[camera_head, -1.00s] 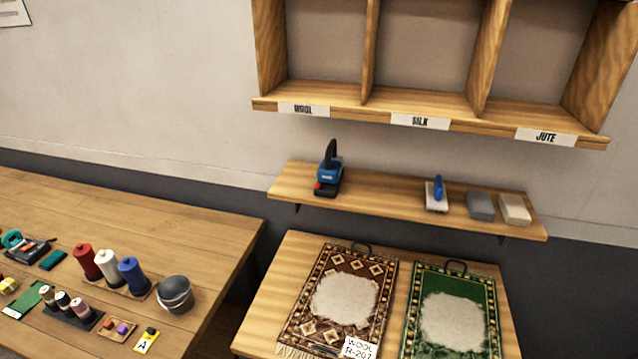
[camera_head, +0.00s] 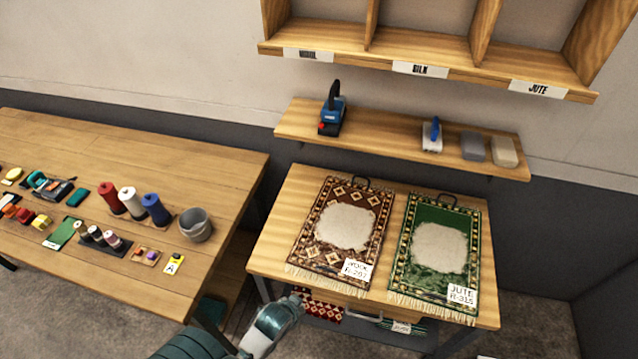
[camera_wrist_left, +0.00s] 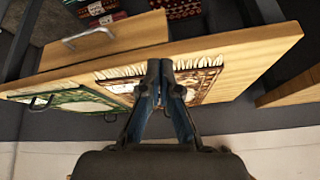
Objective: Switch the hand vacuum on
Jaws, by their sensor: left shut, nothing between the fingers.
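The hand vacuum (camera_head: 331,117), blue and black with an upright dark handle and a red spot on its lower front left, stands at the left end of the wall shelf (camera_head: 385,137). My left gripper (camera_head: 296,301) is low in front of the rug table, well below and nearer than the vacuum. In the left wrist view its two fingers (camera_wrist_left: 166,68) are together and empty, in front of the table's edge and the brown rug. The vacuum does not show in the wrist view. My right gripper is not in view.
A blue-handled tool (camera_head: 433,136) and two blocks stand right on the shelf. Below, the rug table (camera_head: 272,240) bears a brown rug (camera_head: 313,241) and a green rug (camera_head: 410,265). The left table (camera_head: 60,145) holds spools and a bucket (camera_head: 195,225). Cubbies hang above.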

